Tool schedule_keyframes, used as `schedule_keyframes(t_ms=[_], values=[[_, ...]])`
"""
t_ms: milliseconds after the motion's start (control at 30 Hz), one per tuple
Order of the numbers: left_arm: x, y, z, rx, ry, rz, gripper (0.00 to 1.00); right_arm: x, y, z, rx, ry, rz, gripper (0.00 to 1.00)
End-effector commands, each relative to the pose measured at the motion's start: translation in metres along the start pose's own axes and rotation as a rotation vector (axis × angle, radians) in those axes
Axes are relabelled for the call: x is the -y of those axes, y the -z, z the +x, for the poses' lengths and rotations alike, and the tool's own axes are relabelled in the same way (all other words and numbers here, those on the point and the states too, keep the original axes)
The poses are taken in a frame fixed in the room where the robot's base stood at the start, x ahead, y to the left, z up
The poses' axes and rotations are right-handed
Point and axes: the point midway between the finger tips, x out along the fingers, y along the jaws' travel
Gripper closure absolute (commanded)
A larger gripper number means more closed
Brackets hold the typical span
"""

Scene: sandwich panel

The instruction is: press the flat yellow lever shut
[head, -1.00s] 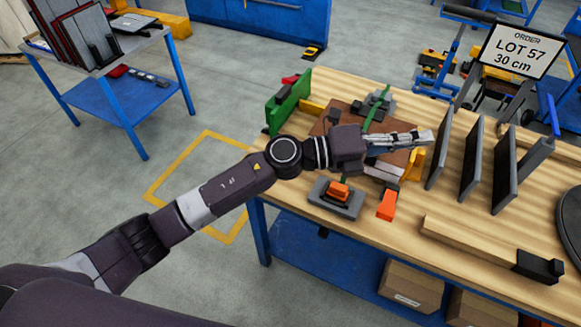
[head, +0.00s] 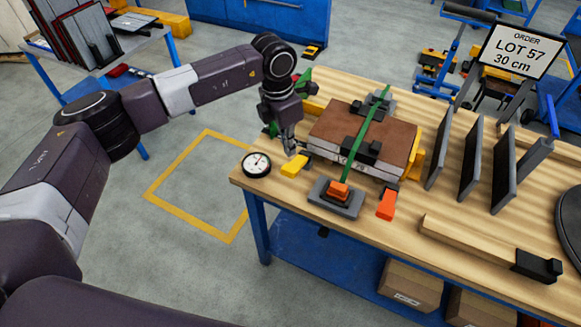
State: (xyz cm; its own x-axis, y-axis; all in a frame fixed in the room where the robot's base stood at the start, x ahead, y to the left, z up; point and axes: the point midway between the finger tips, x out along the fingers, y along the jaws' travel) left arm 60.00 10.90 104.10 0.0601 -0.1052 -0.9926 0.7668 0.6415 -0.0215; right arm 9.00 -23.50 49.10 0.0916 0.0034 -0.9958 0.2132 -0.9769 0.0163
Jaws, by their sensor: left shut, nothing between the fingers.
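The flat yellow lever (head: 295,167) lies near the front left corner of the workbench, beside a round dial gauge (head: 256,163). My left gripper (head: 290,148) points down just above and behind the lever's black-jointed end. Its fingers are closed together with nothing visible between them. I cannot tell whether the fingertips touch the lever. A brown-topped sandwich panel (head: 384,135) lies to the right, with a green strap (head: 365,135) across it and black clamp pieces on top. My right gripper is not in view.
An orange lever (head: 387,203) and a grey block with an orange top (head: 336,198) stand at the bench front. Upright dark plates (head: 471,158) stand to the right. A green upright piece (head: 304,82) is partly hidden behind my left arm. A wooden bar (head: 470,245) lies along the front.

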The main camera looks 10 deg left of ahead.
Motion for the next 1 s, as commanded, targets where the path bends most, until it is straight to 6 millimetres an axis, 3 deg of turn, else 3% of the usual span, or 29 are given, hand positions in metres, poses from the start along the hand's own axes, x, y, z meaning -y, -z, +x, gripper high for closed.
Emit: schedule_keyframes(t_ms=[133, 567, 1000], values=[[-0.009, 0.005, -0.004, -0.021, -0.024, -0.004, 1.0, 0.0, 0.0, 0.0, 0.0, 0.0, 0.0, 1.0], [-0.008, 0.005, 0.0, -0.02, -0.022, -0.004, 1.0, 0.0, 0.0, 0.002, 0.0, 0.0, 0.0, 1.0], [-0.009, 0.007, 0.048, -0.02, -0.021, -0.004, 1.0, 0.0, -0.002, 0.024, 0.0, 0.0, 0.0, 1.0]])
